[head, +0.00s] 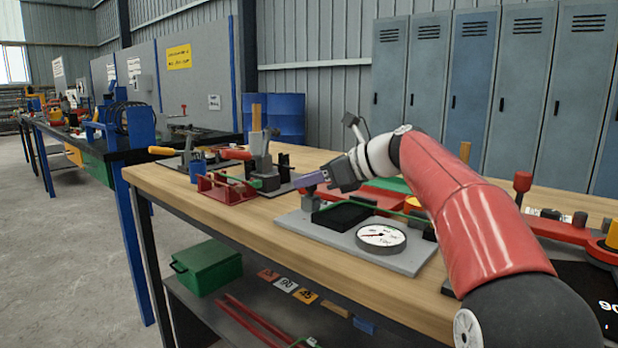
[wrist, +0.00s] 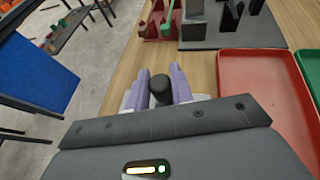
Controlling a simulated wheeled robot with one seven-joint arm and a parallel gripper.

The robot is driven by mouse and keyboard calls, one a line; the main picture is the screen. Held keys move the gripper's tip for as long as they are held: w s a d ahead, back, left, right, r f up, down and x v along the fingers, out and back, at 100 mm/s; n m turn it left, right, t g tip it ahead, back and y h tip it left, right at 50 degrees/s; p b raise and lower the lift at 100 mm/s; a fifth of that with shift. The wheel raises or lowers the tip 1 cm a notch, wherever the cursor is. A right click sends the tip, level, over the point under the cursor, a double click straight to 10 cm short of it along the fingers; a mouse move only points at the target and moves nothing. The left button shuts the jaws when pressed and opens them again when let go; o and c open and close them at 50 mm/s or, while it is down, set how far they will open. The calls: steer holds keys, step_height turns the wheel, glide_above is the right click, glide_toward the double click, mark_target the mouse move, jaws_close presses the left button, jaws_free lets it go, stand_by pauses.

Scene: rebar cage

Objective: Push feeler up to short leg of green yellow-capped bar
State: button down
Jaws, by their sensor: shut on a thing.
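My gripper (head: 308,181) has purple fingers and reaches left over the bench in the head view. In the wrist view its fingers (wrist: 160,72) are shut on a dark round knob (wrist: 160,90), which I take to be the feeler's knob. The rest of the feeler is hidden. A thin green bar (head: 375,207) crosses above a black block on a grey plate with a dial gauge (head: 381,236). Another green piece (head: 237,182) lies at a red rack and also shows in the wrist view (wrist: 168,20). I cannot tell which bar has the yellow cap.
A red tray (wrist: 258,100) and a green tray (wrist: 313,70) lie right of the gripper in the wrist view. The red rack (head: 224,190) and a grey bending fixture (head: 262,160) stand beyond the fingers. Bare wood (head: 225,215) lies along the bench's front edge.

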steer(key=shift+s+d+p, duration=0.3)
steer(key=shift+s+d, duration=0.1)
steer(key=shift+d, duration=0.1)
steer(key=c, duration=1.2)
jaws_free()
steer(key=v, duration=0.7)
steer(key=shift+s+d+r, duration=0.15)
steer(key=shift+d, duration=0.15)
